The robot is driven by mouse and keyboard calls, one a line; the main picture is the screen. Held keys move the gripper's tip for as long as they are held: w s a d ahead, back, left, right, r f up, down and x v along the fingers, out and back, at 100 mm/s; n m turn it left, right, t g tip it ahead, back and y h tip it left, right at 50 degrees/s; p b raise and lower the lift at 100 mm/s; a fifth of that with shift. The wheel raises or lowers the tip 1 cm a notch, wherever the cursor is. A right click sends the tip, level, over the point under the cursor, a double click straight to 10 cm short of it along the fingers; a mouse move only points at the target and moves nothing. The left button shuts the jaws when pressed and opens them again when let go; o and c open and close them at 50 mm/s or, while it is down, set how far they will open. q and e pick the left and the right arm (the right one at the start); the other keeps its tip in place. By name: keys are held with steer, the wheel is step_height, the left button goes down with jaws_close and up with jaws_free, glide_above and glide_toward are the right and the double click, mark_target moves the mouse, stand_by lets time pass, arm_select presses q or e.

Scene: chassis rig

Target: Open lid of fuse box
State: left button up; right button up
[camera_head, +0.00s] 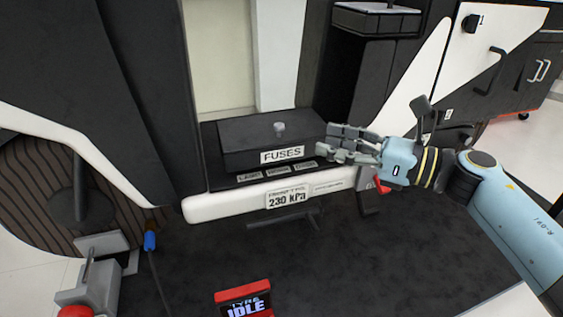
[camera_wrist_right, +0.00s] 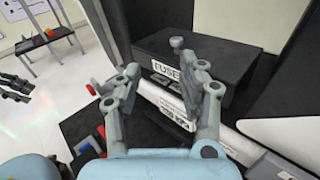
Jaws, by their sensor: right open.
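The fuse box (camera_head: 262,152) is a dark grey box with a white FUSES label on its front. Its lid is closed and has a small light knob (camera_head: 279,129) on top. In the right wrist view the fuse box (camera_wrist_right: 215,62) lies beyond my fingers, with its knob (camera_wrist_right: 176,43) above the label. My right gripper (camera_head: 333,143) is at the right end of the box in the head view, and I cannot tell if it touches. In the wrist view the right gripper (camera_wrist_right: 165,78) is open, with nothing between its fingers. My left gripper is not in the head view.
A white bar with a 230 kPa label (camera_head: 287,198) runs below the box. A red TYRE IDLE display (camera_head: 245,301) stands at the front. The dark floor mat (camera_head: 390,250) is mostly clear.

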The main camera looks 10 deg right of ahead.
mark_target(278, 124)
steer(key=shift+n, duration=0.4)
steer(key=b+x, duration=0.1)
steer(key=x, duration=0.2)
steer(key=w+d+b+x, duration=0.1)
steer(key=b+x, duration=0.1)
steer(key=x, duration=0.2)
steer(key=w+b+x, duration=0.1)
steer(key=b+x, duration=0.1)
steer(key=x, duration=0.2)
steer(key=shift+w+f, duration=0.2)
steer(key=shift+f, duration=0.2)
steer(key=shift+w+a+r, duration=0.1)
steer(key=shift+w+a, duration=0.1)
steer(key=shift+a, duration=0.1)
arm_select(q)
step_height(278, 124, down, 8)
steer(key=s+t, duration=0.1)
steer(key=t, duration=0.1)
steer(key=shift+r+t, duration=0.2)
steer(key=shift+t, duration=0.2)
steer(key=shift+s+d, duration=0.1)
arm_select(e)
steer(key=shift+c, duration=0.3)
jaws_close()
steer(key=shift+a, duration=0.1)
